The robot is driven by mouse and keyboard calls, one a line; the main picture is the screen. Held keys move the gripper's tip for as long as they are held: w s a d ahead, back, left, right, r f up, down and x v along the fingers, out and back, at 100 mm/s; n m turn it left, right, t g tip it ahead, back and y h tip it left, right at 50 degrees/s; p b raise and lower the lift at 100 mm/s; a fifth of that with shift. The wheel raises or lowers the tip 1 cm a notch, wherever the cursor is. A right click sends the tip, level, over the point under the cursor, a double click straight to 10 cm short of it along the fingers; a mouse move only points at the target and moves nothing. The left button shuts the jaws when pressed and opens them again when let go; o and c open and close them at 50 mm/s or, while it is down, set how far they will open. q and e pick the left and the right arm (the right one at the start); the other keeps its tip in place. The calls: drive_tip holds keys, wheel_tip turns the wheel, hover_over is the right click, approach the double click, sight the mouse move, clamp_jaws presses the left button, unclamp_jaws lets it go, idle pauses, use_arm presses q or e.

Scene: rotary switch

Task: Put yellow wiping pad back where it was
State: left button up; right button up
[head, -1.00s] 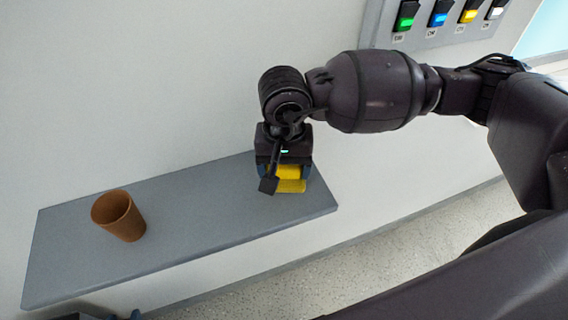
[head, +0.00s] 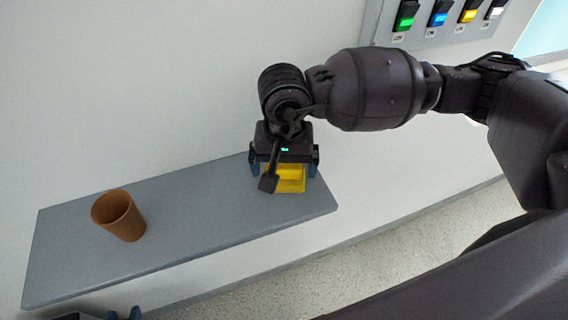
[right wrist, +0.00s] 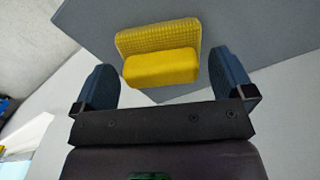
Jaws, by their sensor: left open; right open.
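The yellow wiping pad (head: 291,178) lies on the right end of the grey shelf (head: 190,222). In the right wrist view the pad (right wrist: 160,60) shows a textured base with a smooth raised block, and it lies on the grey surface between and beyond the two fingers. My right gripper (head: 286,172) is open around the pad, with blue fingers apart on either side. In the right wrist view there is a gap between each finger of the gripper (right wrist: 168,78) and the pad. My left gripper (head: 105,316) shows only partly at the bottom left edge, below the shelf.
A brown cup (head: 119,215) stands upright on the left part of the shelf. A switch panel (head: 440,28) with green, blue, yellow and white switches is on the wall at the upper right. The shelf between cup and pad is clear.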

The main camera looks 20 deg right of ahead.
sight(284, 165)
use_arm(q)
drive_tip(key=shift+s+f, duration=0.1)
drive_tip(key=shift+s, duration=0.1)
use_arm(e)
wheel_tip(284, 165, up, 12)
use_arm(q)
drive_tip(key=shift+w, duration=0.15)
use_arm(e)
drive_tip(key=shift+f, duration=0.1)
idle(0.4)
